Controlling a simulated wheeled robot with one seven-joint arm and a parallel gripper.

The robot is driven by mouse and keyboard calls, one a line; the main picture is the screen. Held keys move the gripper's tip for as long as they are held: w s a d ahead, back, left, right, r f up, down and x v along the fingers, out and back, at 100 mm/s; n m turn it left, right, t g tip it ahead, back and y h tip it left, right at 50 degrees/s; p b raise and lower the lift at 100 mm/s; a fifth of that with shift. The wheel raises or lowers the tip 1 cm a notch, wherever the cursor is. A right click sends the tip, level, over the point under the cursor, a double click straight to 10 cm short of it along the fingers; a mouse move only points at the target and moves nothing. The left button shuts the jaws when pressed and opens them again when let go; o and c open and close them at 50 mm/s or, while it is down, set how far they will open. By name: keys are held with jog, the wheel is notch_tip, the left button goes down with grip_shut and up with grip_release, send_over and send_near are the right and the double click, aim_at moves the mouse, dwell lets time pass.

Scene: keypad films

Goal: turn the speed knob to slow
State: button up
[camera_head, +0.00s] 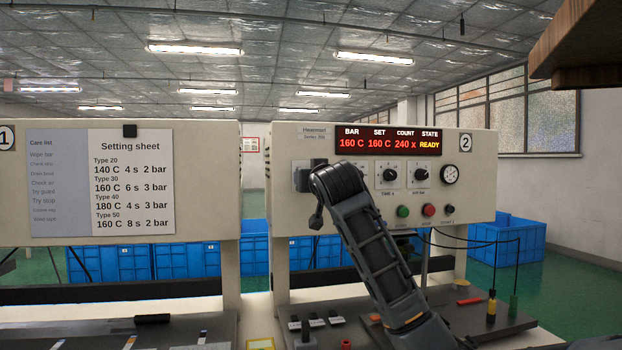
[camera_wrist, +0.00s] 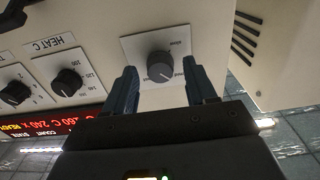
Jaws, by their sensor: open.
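The speed knob (camera_wrist: 160,66) is dark and round on a pale square plate in the wrist view. Its pale mark seems to point to the lower right there. Small labels surround it, too blurred to read surely. My gripper (camera_wrist: 160,73) is open, with one finger on each side of the knob. Gaps show between the fingers and the knob. In the head view my arm end covers the knob, and only part of its plate (camera_head: 300,177) shows on the left of machine 2's panel (camera_head: 470,194).
Two more knobs (camera_head: 390,175) (camera_head: 421,175), a gauge (camera_head: 450,174), a green button (camera_head: 403,211) and a red button (camera_head: 429,210) are to the right. A red display (camera_head: 388,141) reads READY above. A setting sheet (camera_head: 131,185) hangs on the left machine.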

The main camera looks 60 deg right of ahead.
jog(key=shift+c, duration=0.4)
grip_shut()
jog(key=shift+n+p, duration=2.8)
jog(key=shift+n, duration=6.2)
